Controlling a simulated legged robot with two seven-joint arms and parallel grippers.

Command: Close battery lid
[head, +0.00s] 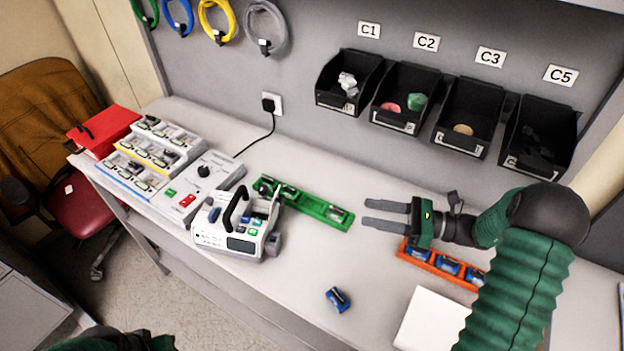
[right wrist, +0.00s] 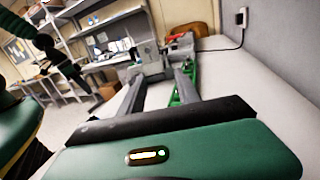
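The infusion pump (head: 235,228) stands on the table left of the middle in the head view, white and grey with a black handle and a small screen. Blue and green parts show at its right upper side; I cannot tell how its battery lid stands. The pump also shows far ahead in the right wrist view (right wrist: 152,62). My right gripper (head: 368,213) is open and empty above the table, to the right of the pump and apart from it. My left gripper is out of view; only a dark green piece of my left arm shows at the lower left.
A green tray (head: 315,208) with batteries lies right behind the pump. A loose blue battery (head: 338,299) lies in front. An orange tray (head: 446,270) holds blue batteries under my right arm. A white panel (head: 432,322) lies near the front. Black bins (head: 402,97) hang on the wall.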

